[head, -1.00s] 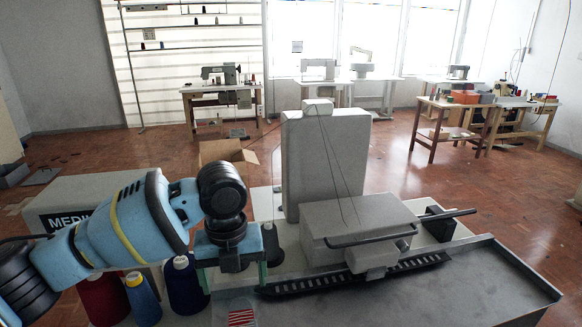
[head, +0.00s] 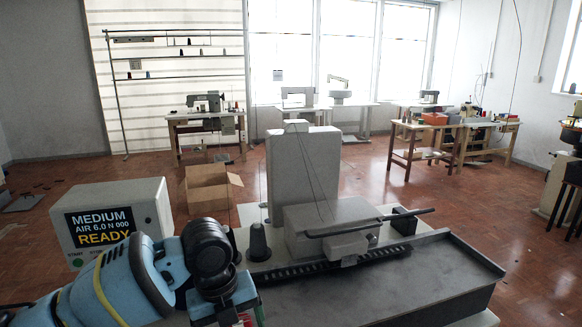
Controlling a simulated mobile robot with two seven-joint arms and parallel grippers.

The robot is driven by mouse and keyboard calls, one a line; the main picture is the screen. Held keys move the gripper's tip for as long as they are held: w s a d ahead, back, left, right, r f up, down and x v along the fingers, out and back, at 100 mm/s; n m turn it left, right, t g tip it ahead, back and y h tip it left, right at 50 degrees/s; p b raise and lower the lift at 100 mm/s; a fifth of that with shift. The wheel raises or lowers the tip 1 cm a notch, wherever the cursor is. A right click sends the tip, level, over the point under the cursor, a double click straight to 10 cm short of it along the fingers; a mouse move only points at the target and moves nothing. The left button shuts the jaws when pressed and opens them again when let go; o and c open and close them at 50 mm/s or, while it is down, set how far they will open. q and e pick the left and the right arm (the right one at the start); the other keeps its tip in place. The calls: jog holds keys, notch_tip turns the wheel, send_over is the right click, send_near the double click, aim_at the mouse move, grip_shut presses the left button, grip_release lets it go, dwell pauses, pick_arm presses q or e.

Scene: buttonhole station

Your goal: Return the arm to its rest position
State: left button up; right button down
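My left arm (head: 118,283), blue with dark joints, comes in from the lower left. Its blue wrist end, with the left gripper (head: 238,318), is at the bottom edge, in front of the grey machine table. The fingertips are cut off by the frame, so I cannot see whether they are apart. A little red and white shows beside the gripper, too small to tell what it is. My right arm and gripper are not in view.
The buttonhole machine (head: 303,170) stands on the grey table (head: 440,262), its right side bare. A dark thread cone (head: 258,240) stands beside it. A control box (head: 150,208) reads "MEDIUM AIR 6.0 N 000 READY". An open carton (head: 210,190) sits on the floor behind.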

pick_arm(q)
jog(key=s+d+f+n+t+h, duration=0.2)
jog(key=s+d+f+n+h, duration=0.15)
jog(key=f+n, duration=0.45)
jog(key=s+d+f+n+t+h, duration=0.25)
jog(key=d+f+n, duration=0.3)
jog(key=f, duration=0.45)
jog(key=s+a+f+n+t+y, duration=0.2)
jog(key=s+a+f+n, duration=0.4)
jog(key=s+a+n, duration=0.2)
jog(key=s+a+f+n+t+y, duration=0.2)
jog(key=s+a+f+n+y, duration=0.1)
jog(key=s+a+f+n, duration=0.3)
jog(key=s+a+n, duration=0.2)
jog(key=s+a, duration=0.2)
jog(key=s, duration=0.2)
jog(key=shift+s+a+f, duration=0.25)
jog(key=shift+a+f, duration=0.15)
